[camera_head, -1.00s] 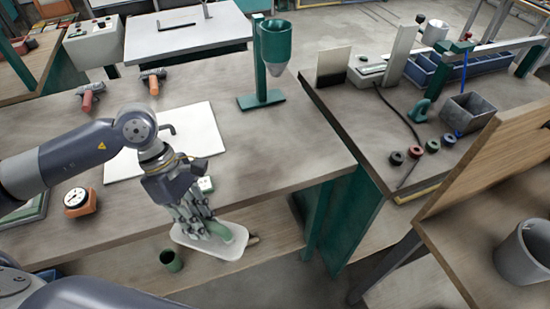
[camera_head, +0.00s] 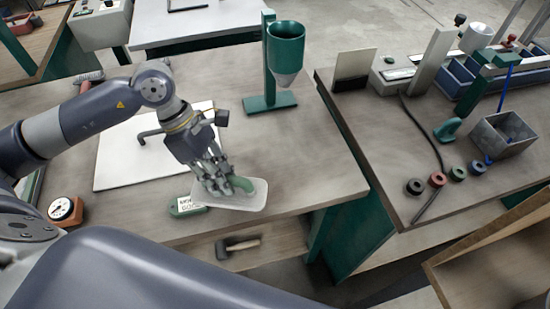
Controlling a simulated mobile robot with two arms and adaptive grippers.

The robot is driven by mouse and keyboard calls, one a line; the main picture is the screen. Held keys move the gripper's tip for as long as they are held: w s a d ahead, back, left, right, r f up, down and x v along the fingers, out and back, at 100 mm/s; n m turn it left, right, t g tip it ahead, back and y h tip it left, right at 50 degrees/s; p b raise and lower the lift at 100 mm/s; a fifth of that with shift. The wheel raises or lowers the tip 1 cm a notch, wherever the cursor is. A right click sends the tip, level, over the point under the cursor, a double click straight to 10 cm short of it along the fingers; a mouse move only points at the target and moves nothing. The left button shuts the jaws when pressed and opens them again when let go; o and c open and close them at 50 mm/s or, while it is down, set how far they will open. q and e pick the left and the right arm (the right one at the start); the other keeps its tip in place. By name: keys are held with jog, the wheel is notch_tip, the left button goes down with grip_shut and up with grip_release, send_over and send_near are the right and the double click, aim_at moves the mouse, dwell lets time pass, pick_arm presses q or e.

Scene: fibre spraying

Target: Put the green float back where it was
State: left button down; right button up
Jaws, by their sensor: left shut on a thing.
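The green float has a green handle (camera_head: 240,184) and a pale, flat, rounded plate (camera_head: 247,201). My left gripper (camera_head: 222,188) is shut on the handle, and its fingers hide part of it. The float is at the front edge of the wooden workbench (camera_head: 310,188); I cannot tell whether its plate touches the top. My right gripper is not in view.
A green-edged label block (camera_head: 187,206) lies close to the plate's left end. A white board (camera_head: 125,165) lies behind, under my arm. A green funnel stand (camera_head: 270,103) is at the back. A hammer (camera_head: 238,244) lies on the lower shelf.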

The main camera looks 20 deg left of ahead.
pick_arm(q)
jog(key=w+d+p, duration=0.1)
jog(key=w, duration=0.1)
jog(key=w+d+p, duration=0.1)
jog(key=w+d, duration=0.1)
jog(key=shift+d, duration=0.15)
jog(key=w+d+p, duration=0.1)
jog(key=w, duration=0.1)
jog(key=w+d, duration=0.2)
jog(key=w+d+f+p, duration=0.1)
jog(key=w, duration=0.1)
jog(key=shift+d+p, duration=0.2)
jog(key=shift+p, duration=0.15)
jog(key=shift+w+d, duration=0.15)
jog(key=shift+w, duration=0.05)
jog(key=shift+f, duration=0.2)
notch_tip(320, 180, down, 3)
jog(key=shift+r+p, duration=0.1)
jog(key=shift+p, duration=0.95)
jog(key=shift+f, duration=0.25)
jog(key=shift+f+b, duration=0.15)
jog(key=shift+b, duration=0.15)
jog(key=c, duration=1.5)
grip_release()
jog(key=shift+o, duration=0.2)
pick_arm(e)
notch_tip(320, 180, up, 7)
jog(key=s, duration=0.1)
